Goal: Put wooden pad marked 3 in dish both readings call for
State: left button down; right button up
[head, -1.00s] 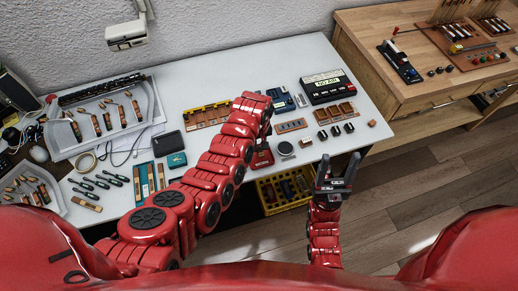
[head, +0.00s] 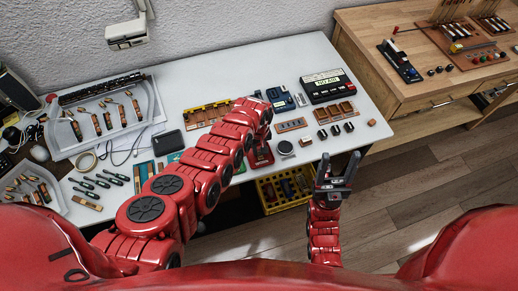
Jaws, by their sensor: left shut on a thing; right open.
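My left arm reaches across the table, and its gripper (head: 263,101) is at the table's middle, mostly hidden behind the wrist. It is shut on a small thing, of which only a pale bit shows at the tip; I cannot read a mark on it. My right gripper (head: 337,172) is open and empty, in front of the table's front edge. A brown wooden tray with several compartments (head: 335,112) lies to the right of the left gripper. A blue device (head: 279,97) stands beside the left gripper.
A grey strip with brown insets (head: 291,126), a round dark-topped cup (head: 285,147), several small black pieces and a small wooden block (head: 371,123) lie nearby. A red item (head: 260,156) lies near the front edge. A yellow crate (head: 287,188) is below the edge.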

aim_at(259, 151)
pick_arm(q)
jog(key=c, duration=0.7)
grip_release()
jog(key=shift+f, duration=0.1)
jog(key=shift+r+p, duration=0.3)
jog(key=shift+p, duration=0.05)
jog(key=shift+r+p, duration=0.45)
jog(key=shift+r, duration=1.4)
notch_tip(259, 151, up, 8)
jog(key=b, duration=0.2)
jog(key=shift+b, duration=0.4)
